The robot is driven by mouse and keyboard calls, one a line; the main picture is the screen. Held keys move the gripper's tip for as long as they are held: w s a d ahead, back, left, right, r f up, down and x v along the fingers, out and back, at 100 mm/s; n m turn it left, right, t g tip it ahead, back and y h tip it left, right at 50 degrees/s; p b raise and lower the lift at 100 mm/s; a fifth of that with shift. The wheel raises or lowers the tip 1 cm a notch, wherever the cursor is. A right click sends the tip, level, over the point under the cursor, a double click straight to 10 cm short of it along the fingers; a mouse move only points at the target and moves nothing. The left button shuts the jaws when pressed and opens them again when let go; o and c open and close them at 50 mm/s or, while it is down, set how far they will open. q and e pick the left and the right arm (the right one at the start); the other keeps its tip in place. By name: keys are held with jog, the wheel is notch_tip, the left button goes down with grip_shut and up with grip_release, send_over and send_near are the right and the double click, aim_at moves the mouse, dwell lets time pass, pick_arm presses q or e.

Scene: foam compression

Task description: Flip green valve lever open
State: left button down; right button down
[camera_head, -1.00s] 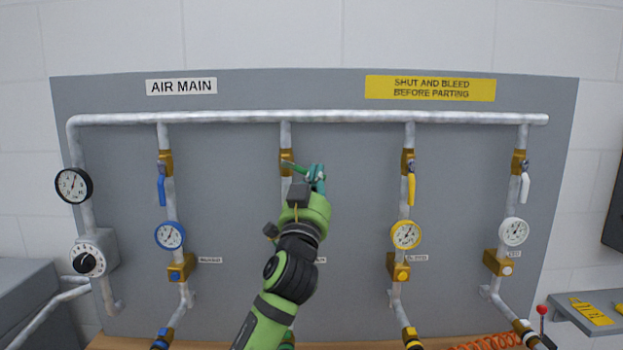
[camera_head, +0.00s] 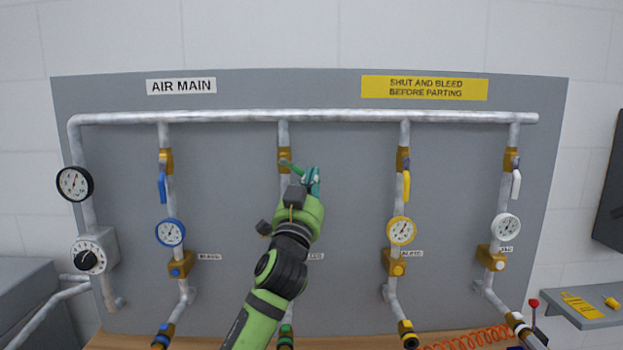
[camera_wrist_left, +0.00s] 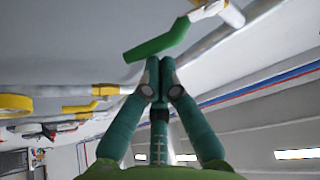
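The green valve lever (camera_head: 293,167) sticks out to the right and slightly down from the brass valve (camera_head: 284,154) on the middle drop pipe. In the left wrist view the green lever (camera_wrist_left: 160,44) lies across the picture just beyond my fingertips. My left gripper (camera_head: 313,179) is at the lever's right end. In the left wrist view my left gripper's (camera_wrist_left: 159,72) teal fingers are together, with nothing visible between them. The tips are very close to the lever; I cannot tell if they touch. My arm hides the gauge and pipe below. My right gripper is not in view.
The blue lever (camera_head: 162,187), yellow lever (camera_head: 406,184) and white lever (camera_head: 516,184) hang down on their own pipes. Gauges sit below them, such as the yellow gauge (camera_head: 401,230). The grey panel (camera_head: 345,220) is bare between pipes. An orange coiled hose (camera_head: 470,339) lies lower right.

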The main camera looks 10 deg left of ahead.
pick_arm(q)
jog(key=shift+a+f+m+h, duration=0.2)
jog(key=shift+f+m+h, duration=0.15)
jog(key=shift+m, duration=0.25)
jog(key=shift+s+a+f, duration=0.1)
jog(key=shift+a+f, duration=0.45)
jog(key=shift+f, duration=0.15)
dwell(1.3)
jog(key=shift+s+a+f+b, duration=0.2)
jog(key=shift+a+f+b, duration=0.2)
jog(key=shift+a, duration=0.3)
dwell(2.1)
jog(key=shift+s+a, duration=0.1)
jog(key=shift+a, duration=0.2)
dwell(1.6)
